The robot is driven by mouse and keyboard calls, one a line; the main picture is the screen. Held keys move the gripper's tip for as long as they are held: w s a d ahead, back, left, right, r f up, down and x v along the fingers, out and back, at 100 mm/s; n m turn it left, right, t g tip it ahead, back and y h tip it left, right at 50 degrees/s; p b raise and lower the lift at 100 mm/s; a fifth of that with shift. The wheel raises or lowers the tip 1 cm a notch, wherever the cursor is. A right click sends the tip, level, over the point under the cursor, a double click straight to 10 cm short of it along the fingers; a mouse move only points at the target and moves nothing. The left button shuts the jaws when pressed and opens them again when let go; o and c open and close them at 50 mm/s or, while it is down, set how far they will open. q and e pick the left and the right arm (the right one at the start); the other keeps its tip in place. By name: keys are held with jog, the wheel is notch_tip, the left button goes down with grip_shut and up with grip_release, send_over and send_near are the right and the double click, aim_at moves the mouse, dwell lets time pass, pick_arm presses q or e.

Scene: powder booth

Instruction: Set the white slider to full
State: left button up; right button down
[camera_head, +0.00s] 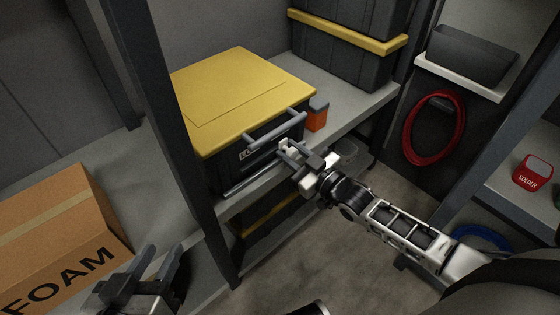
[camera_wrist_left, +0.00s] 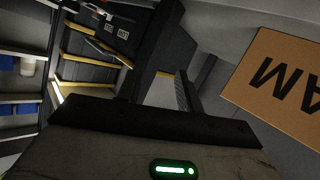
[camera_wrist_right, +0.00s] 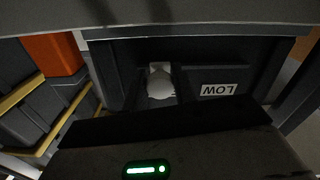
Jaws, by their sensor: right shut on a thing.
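The white slider (camera_wrist_right: 160,84) sits on the dark front face of a yellow-lidded case (camera_head: 240,92). It also shows as a small white piece in the head view (camera_head: 284,144). My right gripper (camera_head: 292,152) is at the case front, with its fingers on both sides of the slider, shut on it. A "LOW" label (camera_wrist_right: 219,89) is on the same face, beside the gripper, upside down in the right wrist view. The slider's track is mostly hidden by the fingers. My left gripper (camera_head: 160,264) is empty, with its fingers apart, near the cardboard box at the lower left.
A "FOAM" cardboard box (camera_head: 65,235) stands at the lower left. A dark shelf post (camera_head: 170,140) rises left of the case. Open floor lies below right.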

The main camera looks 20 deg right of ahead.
pick_arm(q)
jog(key=shift+r, duration=0.2)
pick_arm(e)
jog(key=shift+d, duration=0.25)
jog(key=c, duration=1.1)
grip_release()
jog(key=shift+s, duration=0.4)
pick_arm(q)
jog(key=f+g+p, duration=0.1)
jog(key=p, duration=0.1)
jog(key=a+f+g+y+p, duration=0.1)
jog(key=f+p, duration=0.1)
jog(key=shift+s+f, duration=0.15)
jog(key=shift+f, duration=0.05)
pick_arm(e)
jog(key=v, duration=1.5)
jog(key=shift+d, duration=0.1)
pick_arm(q)
jog(key=shift+r, duration=0.1)
